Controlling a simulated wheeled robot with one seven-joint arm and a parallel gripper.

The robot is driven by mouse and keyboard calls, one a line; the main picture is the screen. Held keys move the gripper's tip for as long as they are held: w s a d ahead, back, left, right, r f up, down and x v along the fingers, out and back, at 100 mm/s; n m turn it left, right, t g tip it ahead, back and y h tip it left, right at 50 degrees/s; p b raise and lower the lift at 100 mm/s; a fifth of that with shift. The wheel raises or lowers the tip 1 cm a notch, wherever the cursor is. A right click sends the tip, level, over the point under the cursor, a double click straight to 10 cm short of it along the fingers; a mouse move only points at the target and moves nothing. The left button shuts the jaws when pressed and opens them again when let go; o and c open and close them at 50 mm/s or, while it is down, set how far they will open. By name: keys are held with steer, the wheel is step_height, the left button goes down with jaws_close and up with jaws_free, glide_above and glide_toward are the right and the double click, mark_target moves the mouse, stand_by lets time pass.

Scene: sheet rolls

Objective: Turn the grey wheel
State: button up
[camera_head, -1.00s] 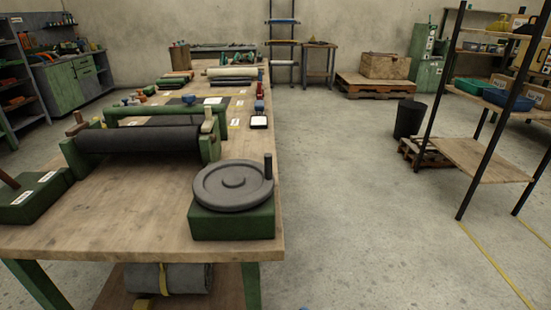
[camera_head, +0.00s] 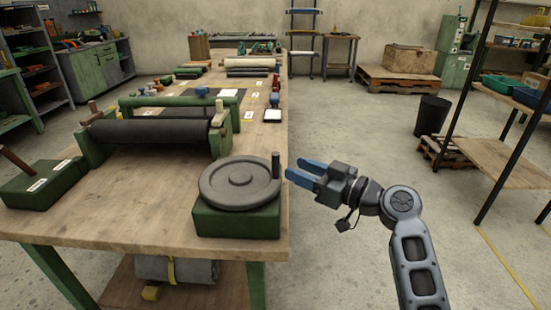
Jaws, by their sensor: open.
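The grey wheel (camera_head: 240,183) lies flat on a dark green block (camera_head: 238,219) at the front right corner of the wooden table. A short upright dark handle (camera_head: 276,165) stands on the wheel's right rim. My gripper (camera_head: 298,174), with blue fingers, is just right of the wheel and its handle, past the table's right edge. It points left toward the handle. It is open and empty. The gap between the fingers and the handle is small in the picture; I cannot tell the depth between them.
A black roller (camera_head: 150,133) in a green frame stands left behind the wheel. A green box (camera_head: 45,184) with a lever is at the table's left. A shelf rack (camera_head: 490,160) and a black bin (camera_head: 432,116) stand at the right. The floor between is clear.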

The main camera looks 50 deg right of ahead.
mark_target(279, 162)
steer(key=w, duration=0.2)
steer(key=w+p, duration=0.1)
steer(key=w, duration=0.4)
steer(key=shift+w+a+p, duration=0.15)
steer(key=shift+a+p, duration=0.15)
steer(key=shift+p, duration=0.05)
steer(key=shift+c, duration=0.4)
jaws_close()
